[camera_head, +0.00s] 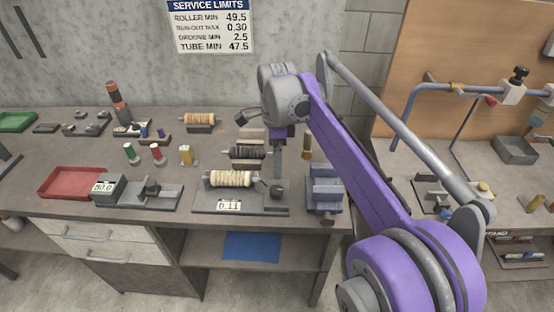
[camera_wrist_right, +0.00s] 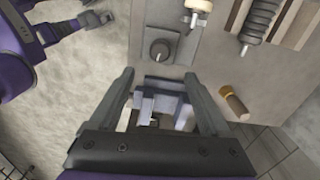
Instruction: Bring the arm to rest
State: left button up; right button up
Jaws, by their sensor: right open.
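My right arm reaches in from the lower right in the head view, and its gripper (camera_head: 278,162) points down over the bench near the blue vise (camera_head: 324,188). In the right wrist view the gripper (camera_wrist_right: 165,92) has its two fingers spread apart, with nothing held between them. The blue vise (camera_wrist_right: 165,100) shows beyond the gap, partly hidden by the gripper body. The left gripper does not show in the head view.
Near the gripper are the gauge plate (camera_head: 240,209) with a wound roller (camera_head: 231,179), a dark roller (camera_head: 248,152) and a brown peg (camera_head: 307,146). A red tray (camera_head: 72,195) lies left. Pipework (camera_head: 450,87) stands right. Bare bench lies between the spools and the roller.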

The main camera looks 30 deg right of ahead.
dwell(0.6)
jog(key=s+a+f+n+t, duration=0.2)
jog(key=s+a+f+n, duration=0.3)
jog(key=s+n, duration=0.5)
jog(key=s+a+f+n+t, duration=0.3)
jog(key=s+a+f+n, duration=0.2)
jog(key=s+f+n, duration=0.5)
jog(key=n, duration=0.3)
jog(key=shift+s, duration=0.35)
dwell(0.5)
